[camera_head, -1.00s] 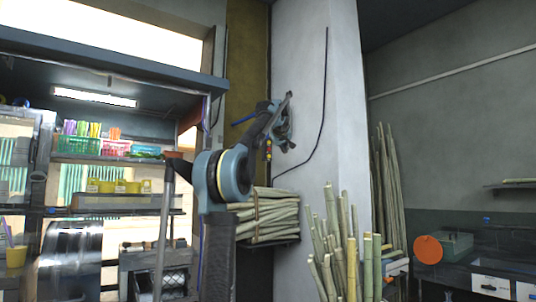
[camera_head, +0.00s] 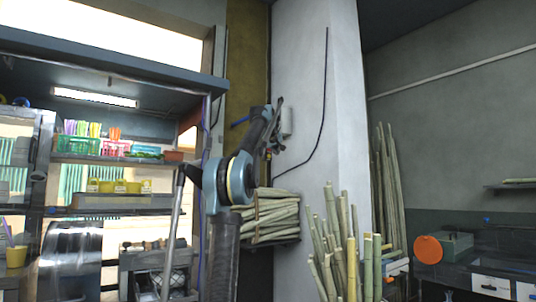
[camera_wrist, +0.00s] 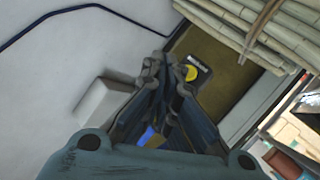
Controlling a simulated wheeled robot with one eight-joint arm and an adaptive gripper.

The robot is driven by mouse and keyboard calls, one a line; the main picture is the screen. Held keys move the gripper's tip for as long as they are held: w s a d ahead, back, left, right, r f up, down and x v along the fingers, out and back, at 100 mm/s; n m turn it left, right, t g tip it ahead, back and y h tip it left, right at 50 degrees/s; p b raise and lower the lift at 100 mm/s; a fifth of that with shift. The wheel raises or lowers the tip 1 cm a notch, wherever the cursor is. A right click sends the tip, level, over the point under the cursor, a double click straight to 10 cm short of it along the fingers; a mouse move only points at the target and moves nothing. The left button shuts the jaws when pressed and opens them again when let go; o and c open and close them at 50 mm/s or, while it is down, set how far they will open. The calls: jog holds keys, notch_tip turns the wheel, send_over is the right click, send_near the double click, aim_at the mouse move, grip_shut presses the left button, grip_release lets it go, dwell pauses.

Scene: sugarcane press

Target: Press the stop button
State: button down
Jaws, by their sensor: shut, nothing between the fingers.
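A small dark control box (camera_wrist: 203,66) with a pale label and a round yellow button part (camera_wrist: 190,73) shows in the wrist view, on the olive wall panel. My gripper (camera_wrist: 163,68) is shut and empty. Its fingertips appear just left of the yellow part and overlap the box's edge in the picture. I cannot tell whether they touch it, and no red cap is clear to see. In the head view my gripper (camera_head: 274,143) is beside the pillar, and the button is too small or hidden there.
A white box (camera_wrist: 104,104) is mounted on the pale pillar (camera_head: 310,80), close to my gripper. A black cable runs along the pillar. Bundled cane (camera_head: 270,215) lies on a shelf just below. Upright canes (camera_head: 345,245) stand to the right. A stocked stall is at left.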

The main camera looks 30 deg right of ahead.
jog(key=shift+w+a, duration=0.1)
jog(key=shift+w, duration=0.85)
jog(key=shift+w, duration=0.75)
dwell(1.6)
dwell(0.4)
jog(key=shift+s, duration=0.85)
jog(key=shift+s, duration=0.1)
jog(key=shift+s+d, duration=0.15)
jog(key=shift+s, duration=1.05)
jog(key=shift+s+d, duration=0.1)
jog(key=shift+s, duration=1.1)
